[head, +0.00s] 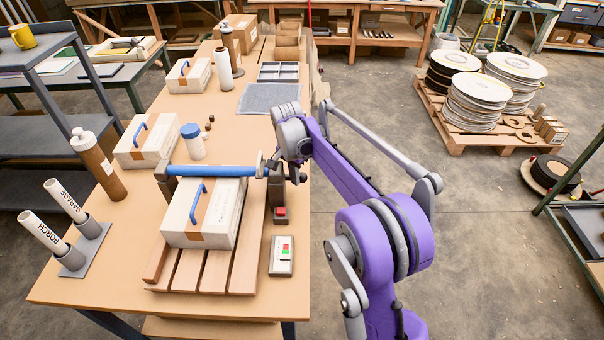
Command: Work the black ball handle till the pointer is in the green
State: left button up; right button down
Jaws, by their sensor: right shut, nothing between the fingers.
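A white box (199,226) with a blue handle lies on wooden slats (187,276). A blue bar (212,171) spans above its far end, between dark uprights. My right gripper (270,167) is at the bar's right end, beside the right upright (276,192); its fingers are shut and empty. My wrist covers part of this spot, and I cannot clearly make out the black ball handle. A small pale panel (281,268) with red and green marks lies right of the slats; I cannot make out a pointer. My left gripper is not in view.
A red button block (281,214) sits by the right upright. Other white boxes (146,140), a blue-lidded jar (193,145), a brown bottle (97,165) and labelled tubes (44,233) stand on the bench. Bare bench top (116,283) shows at the front left.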

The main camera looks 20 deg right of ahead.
jog(key=shift+s+a+r, duration=0.1)
jog(key=shift+s+a, duration=0.05)
jog(key=shift+a, duration=0.1)
jog(key=shift+d, duration=0.1)
notch_tip(320, 180, up, 11)
jog(key=a, duration=0.1)
jog(key=shift+s+p, duration=0.2)
jog(key=shift+p, duration=0.15)
dwell(1.2)
